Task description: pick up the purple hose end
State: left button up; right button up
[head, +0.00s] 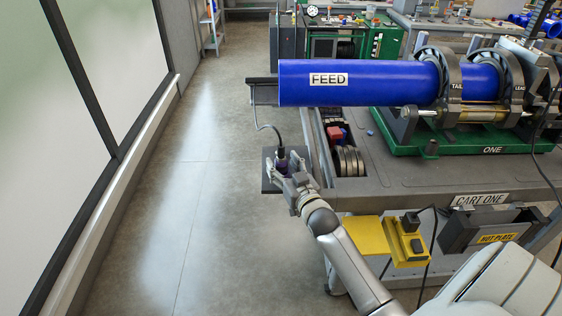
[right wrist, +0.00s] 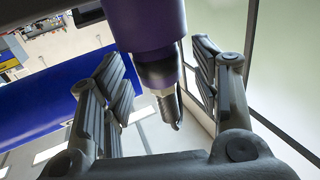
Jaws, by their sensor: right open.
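The purple hose end (head: 283,163) stands at a small dark plate (head: 268,184) off the left end of the cart, with a dark hose running up from it. In the right wrist view the purple hose end (right wrist: 148,22) reaches down from the top, with a metal fitting and dark tip below it. My right gripper (head: 285,175) is at the hose end. In the right wrist view my right gripper (right wrist: 160,80) is open, one finger on each side of the fitting, with gaps visible. My left gripper is not in view.
A blue pipe marked FEED (head: 360,92) extends past the cart's left end, above and right of my gripper. The cart top (head: 400,185) is close on the right. Floor is free on the left.

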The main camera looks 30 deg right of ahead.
jog(key=shift+w+d, duration=0.15)
jog(key=shift+w, duration=0.75)
jog(key=shift+s, duration=0.1)
jog(key=c, duration=1.2)
jog(key=shift+r, duration=0.1)
